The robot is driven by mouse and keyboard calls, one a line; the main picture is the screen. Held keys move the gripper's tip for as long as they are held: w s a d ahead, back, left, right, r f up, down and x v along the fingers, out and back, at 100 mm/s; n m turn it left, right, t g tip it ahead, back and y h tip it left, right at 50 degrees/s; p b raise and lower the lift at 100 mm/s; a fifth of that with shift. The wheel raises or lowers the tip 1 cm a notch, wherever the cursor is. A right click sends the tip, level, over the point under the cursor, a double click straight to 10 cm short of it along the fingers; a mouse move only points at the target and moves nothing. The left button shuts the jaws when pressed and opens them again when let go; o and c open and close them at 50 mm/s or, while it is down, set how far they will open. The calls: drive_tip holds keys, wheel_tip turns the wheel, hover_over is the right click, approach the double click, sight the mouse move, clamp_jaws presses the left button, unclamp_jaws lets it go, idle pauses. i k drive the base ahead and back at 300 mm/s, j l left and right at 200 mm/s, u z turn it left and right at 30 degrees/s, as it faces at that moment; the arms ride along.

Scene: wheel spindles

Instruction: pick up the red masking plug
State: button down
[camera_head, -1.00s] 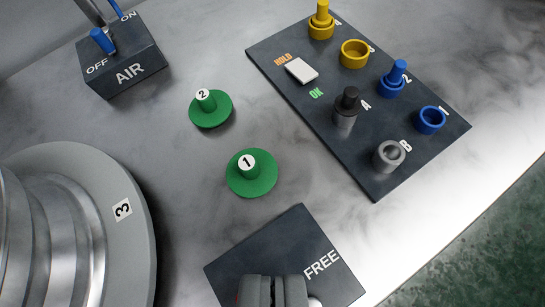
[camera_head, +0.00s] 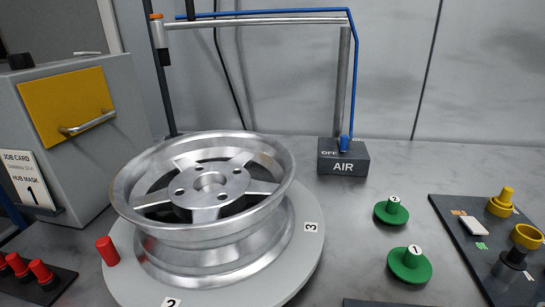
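One red masking plug (camera_head: 107,251) stands alone, leaning slightly, at the left edge of the grey turntable (camera_head: 308,258); I cannot tell whether it is on the turntable or beside it. More red plugs (camera_head: 40,271) stand in a dark rack (camera_head: 60,284) at the lower left, partly cut off by the picture edge. A silver wheel (camera_head: 210,240) sits on the turntable with its spoked face and hub holes up. My gripper is outside this view, so its fingers and anything in them are hidden.
A grey cabinet (camera_head: 60,105) with a yellow drawer (camera_head: 65,105) stands at the left. A blue air line on a post rises behind the wheel from the AIR box (camera_head: 343,157). Two green discs (camera_head: 391,211) and a dark panel (camera_head: 465,250) are at the right.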

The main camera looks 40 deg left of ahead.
sight(43, 274)
drive_tip(key=u, duration=1)
drive_tip(key=k+l+u, duration=0.2)
drive_tip(key=u, duration=0.15)
drive_tip(key=k+u, duration=0.65)
drive_tip(key=k+l, duration=0.05)
